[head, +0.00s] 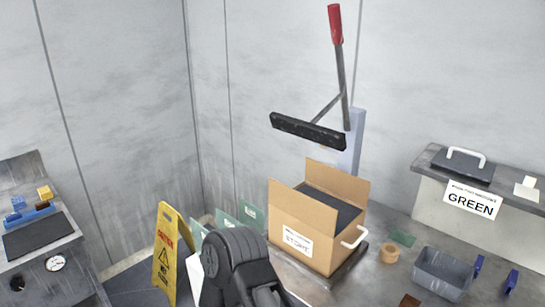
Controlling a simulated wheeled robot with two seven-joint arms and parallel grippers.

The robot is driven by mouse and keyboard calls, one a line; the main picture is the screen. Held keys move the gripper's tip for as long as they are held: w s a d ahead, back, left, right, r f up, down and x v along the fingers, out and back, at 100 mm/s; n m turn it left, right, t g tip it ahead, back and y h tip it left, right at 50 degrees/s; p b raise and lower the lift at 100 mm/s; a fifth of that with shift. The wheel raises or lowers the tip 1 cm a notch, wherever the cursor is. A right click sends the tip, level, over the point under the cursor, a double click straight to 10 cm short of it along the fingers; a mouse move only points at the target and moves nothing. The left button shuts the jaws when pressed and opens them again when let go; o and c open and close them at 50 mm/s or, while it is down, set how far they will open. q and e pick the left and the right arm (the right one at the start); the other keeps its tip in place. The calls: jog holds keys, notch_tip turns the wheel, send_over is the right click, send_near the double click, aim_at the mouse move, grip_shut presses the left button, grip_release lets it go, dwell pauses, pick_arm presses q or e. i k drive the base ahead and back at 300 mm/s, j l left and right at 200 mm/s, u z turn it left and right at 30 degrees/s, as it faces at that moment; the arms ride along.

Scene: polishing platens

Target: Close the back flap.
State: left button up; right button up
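An open cardboard box (322,249) with a label reading STORE stands on the workbench right of centre. Its back flap (337,181) stands up at the far side. Another raised cardboard panel (301,211) runs along the near side, above the label. A dark grey surface (330,198) shows inside between them. A white handle (355,238) is at the box's right side. A dark arm link of mine rises at the bottom centre, left of the box and apart from the back flap. Neither gripper's fingers can be seen.
A press with a red-handled lever (336,25) stands behind the box, its dark bar (307,131) above the flap. A tape roll (389,253), a grey bin (442,272) and a shelf with a GREEN sign (470,199) are right. A yellow caution sign (166,252) stands left.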

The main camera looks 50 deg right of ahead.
aim_at(356, 189)
jog(key=i+z, duration=0.35)
jog(key=i+j+z, duration=0.55)
jog(key=i+z, duration=0.15)
jog(key=i, duration=0.15)
jog(key=i+j+z, duration=0.15)
jog(key=i+z, duration=0.15)
jog(key=z, duration=0.15)
jog(key=i+j+z, duration=0.2)
jog(key=z, duration=0.3)
jog(key=i+j+z, duration=0.25)
jog(key=z, duration=0.2)
jog(key=i+j+z, duration=0.1)
jog(key=j+z, duration=0.4)
jog(key=i+j+z, duration=0.1)
jog(key=j+z, duration=0.35)
jog(key=l, duration=0.1)
